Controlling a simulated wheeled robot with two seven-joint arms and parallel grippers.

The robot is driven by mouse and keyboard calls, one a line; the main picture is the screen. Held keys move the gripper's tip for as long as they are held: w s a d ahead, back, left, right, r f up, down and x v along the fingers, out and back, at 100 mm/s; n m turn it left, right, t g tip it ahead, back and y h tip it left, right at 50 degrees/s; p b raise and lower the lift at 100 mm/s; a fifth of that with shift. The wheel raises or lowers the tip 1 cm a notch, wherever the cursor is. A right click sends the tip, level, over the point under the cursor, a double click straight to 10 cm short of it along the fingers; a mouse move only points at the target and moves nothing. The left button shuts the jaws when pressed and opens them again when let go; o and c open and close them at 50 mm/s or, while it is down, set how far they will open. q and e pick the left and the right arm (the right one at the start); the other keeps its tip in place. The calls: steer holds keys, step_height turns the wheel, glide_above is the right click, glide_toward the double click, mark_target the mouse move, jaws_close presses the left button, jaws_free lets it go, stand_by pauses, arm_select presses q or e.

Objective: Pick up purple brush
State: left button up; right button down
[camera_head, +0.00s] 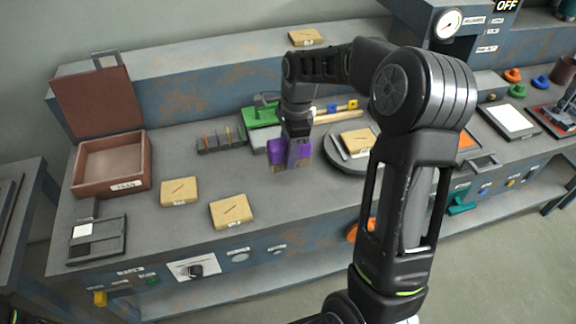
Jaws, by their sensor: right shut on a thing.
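The purple brush (278,151) stands upright near the middle of the grey workbench. My right gripper (298,132) comes down on it from above and is shut on it. The fingertips are partly hidden against the purple block. I cannot tell whether the brush's lower end touches the bench top. My left gripper is not in view.
Wooden tiles (180,191) (231,211) lie in front on the left. A brown open box (110,165) stands at far left. A green tool (262,114) and a slotted rack (219,141) sit behind the brush. A round plate (343,163) is close on the right.

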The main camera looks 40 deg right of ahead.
steer(key=shift+r, duration=0.7)
steer(key=c, duration=1.4)
jaws_free()
steer(key=c, duration=0.7)
